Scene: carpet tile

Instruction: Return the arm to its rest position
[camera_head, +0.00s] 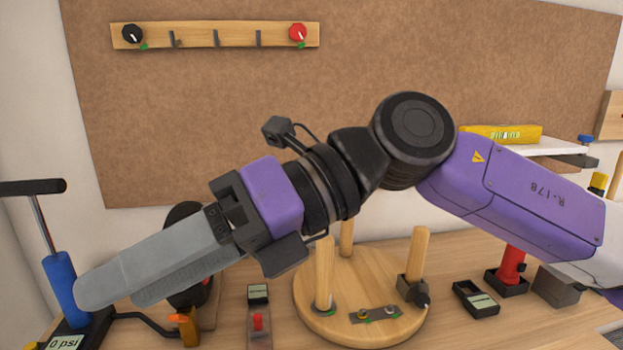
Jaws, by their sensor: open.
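My gripper (152,270) reaches across the view toward the lower left, above the workbench. Its long grey fingers are seen nearly side-on and lie almost over one another. The jaws are open and nothing shows between them. My purple and black arm comes in from the right edge, with its elbow joint high at the centre right. The fingertips appear close to a blue hand pump (61,288) in the picture; I cannot tell the true gap.
A round wooden stand (385,268) with upright pegs stands below my arm. A small black case (475,299) and a red-handled tool (512,265) stand right of it. A yellow level (503,134) lies on a shelf. A hook rail (215,36) hangs on the back board.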

